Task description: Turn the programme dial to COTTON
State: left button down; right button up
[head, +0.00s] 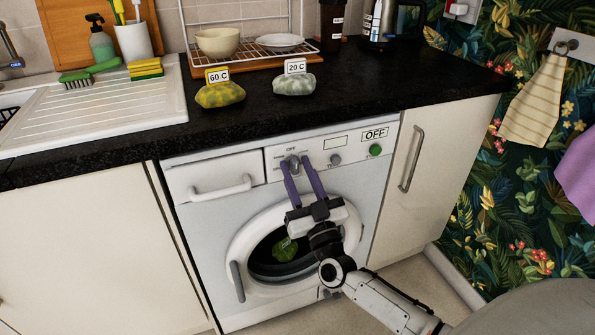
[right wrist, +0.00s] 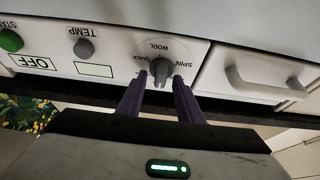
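The programme dial (head: 294,161) is a grey knob on the white washing machine's front panel (head: 230,218). In the right wrist view the dial (right wrist: 161,70) appears upside down, with SPIN, QUICK and WOOL readable around it; I cannot make out COTTON. In the head view, small OFF lettering shows above the dial. My right gripper (head: 295,164) reaches up to the panel with its purple fingers parted, one on each side of the knob. In the right wrist view, gaps show between the fingertips and the knob. My left gripper is not in view.
The panel also has a TEMP knob (right wrist: 84,48), a blank window, an OFF display (head: 375,134) and a green start button (head: 375,150). A drawer handle (head: 220,187) is left of the dial. The round door (head: 240,250) is below. Two labelled bags lie on the worktop (head: 350,90).

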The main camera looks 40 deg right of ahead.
jog(key=c, duration=0.7)
jog(key=shift+o, duration=0.2)
jog(key=shift+m, duration=0.6)
jog(key=m+g+h+p, duration=0.1)
jog(key=m, duration=0.2)
jog(key=m+h+p, duration=0.1)
jog(key=m+h, duration=0.1)
jog(key=shift+r+m+g, duration=0.15)
jog(key=shift+m+g, duration=0.25)
jog(key=m+g+h+p, duration=0.1)
jog(key=m+h+p, duration=0.1)
jog(key=m, duration=0.2)
jog(key=m+g+p, duration=0.1)
jog(key=m, duration=0.1)
jog(key=shift+m, duration=0.4)
jog(key=shift+f+m+g+h, duration=0.2)
jog(key=shift+m+g+h, duration=0.15)
jog(key=shift+m, duration=0.25)
